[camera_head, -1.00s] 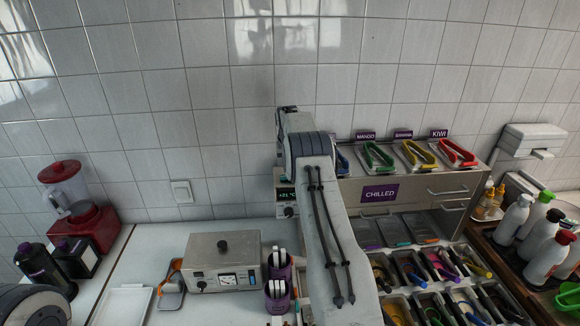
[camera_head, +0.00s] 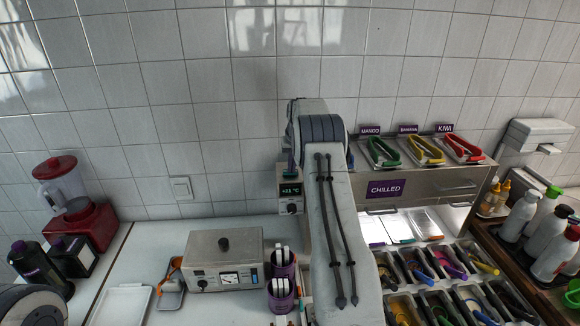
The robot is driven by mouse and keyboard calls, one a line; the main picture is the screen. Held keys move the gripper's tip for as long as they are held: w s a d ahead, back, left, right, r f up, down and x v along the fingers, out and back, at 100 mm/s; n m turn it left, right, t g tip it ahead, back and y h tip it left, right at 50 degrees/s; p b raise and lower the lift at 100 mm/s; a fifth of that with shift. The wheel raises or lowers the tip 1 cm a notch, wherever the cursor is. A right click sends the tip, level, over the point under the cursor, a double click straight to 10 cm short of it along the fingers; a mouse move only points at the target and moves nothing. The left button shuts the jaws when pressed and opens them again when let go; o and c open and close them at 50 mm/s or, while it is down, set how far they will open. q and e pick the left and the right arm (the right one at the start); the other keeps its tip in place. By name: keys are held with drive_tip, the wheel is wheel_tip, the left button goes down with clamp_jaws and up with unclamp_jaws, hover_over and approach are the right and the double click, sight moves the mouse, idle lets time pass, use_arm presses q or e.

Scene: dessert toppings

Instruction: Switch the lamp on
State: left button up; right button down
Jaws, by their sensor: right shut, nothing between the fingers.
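The grey steel unit labelled CHILLED (camera_head: 420,187) stands against the wall right of centre. The space under its shelf is brightly lit, and the light falls on the clear-lidded trays (camera_head: 428,222); the lamp itself is hidden. A small control box (camera_head: 290,183) with a green display and a dark knob (camera_head: 291,208) sits at the unit's left end. My right arm rises in front of the unit and hides part of it. My right gripper (camera_head: 291,166) is shut and empty, mostly hidden, just above the control box; I cannot tell whether it touches it. My left gripper is out of view.
A metal box with a gauge (camera_head: 226,261), purple cups (camera_head: 282,284) and a red blender (camera_head: 72,200) stand left. Toppings bins (camera_head: 440,275) and bottles (camera_head: 545,235) stand right. Coloured tongs (camera_head: 425,150) lie on top of the unit. A wall switch (camera_head: 181,188) is at left.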

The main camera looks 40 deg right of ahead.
drive_tip(key=shift+d, duration=0.15)
drive_tip(key=shift+w+a, duration=0.25)
drive_tip(key=shift+a, duration=0.2)
drive_tip(key=shift+r, duration=0.1)
drive_tip(key=shift+r+p, duration=0.55)
drive_tip(key=shift+p, duration=0.2)
wheel_tip(320, 180, up, 2)
drive_tip(key=shift+d+r+p, duration=0.1)
drive_tip(key=shift+p, duration=0.5)
drive_tip(key=s+d+b+v, duration=0.1)
drive_tip(key=b+v, duration=0.3)
drive_tip(key=v, duration=0.6)
drive_tip(key=shift+r, duration=0.2)
